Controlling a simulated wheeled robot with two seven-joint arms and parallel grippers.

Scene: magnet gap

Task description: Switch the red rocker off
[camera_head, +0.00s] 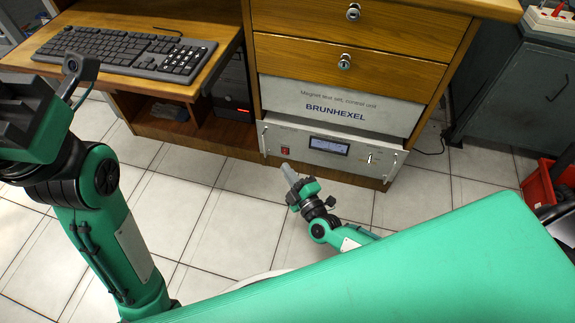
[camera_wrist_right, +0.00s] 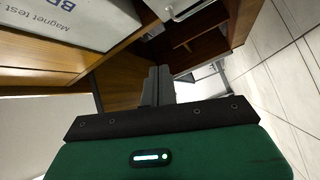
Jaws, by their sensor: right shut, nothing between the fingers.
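The red rocker (camera_head: 285,150) is a small red switch at the left of the light-grey front panel of the control unit (camera_head: 272,137), low in the wooden cabinet. Which way it is tipped is too small to tell. My right gripper (camera_head: 286,168) is shut and empty, its fingertips just below the rocker in the head picture; I cannot tell if they touch the panel. In the right wrist view the shut grey fingers (camera_wrist_right: 158,72) point toward the cabinet, and the rocker does not show. My left gripper (camera_head: 28,105) is at the left edge, its jaw state unclear.
The panel has a lit display (camera_head: 329,146), a small white-tipped lever (camera_head: 370,158) and handles at both ends. A keyboard (camera_head: 125,51) lies on a wooden shelf at left. A red bin (camera_head: 539,188) stands at right. Tiled floor before the cabinet is clear.

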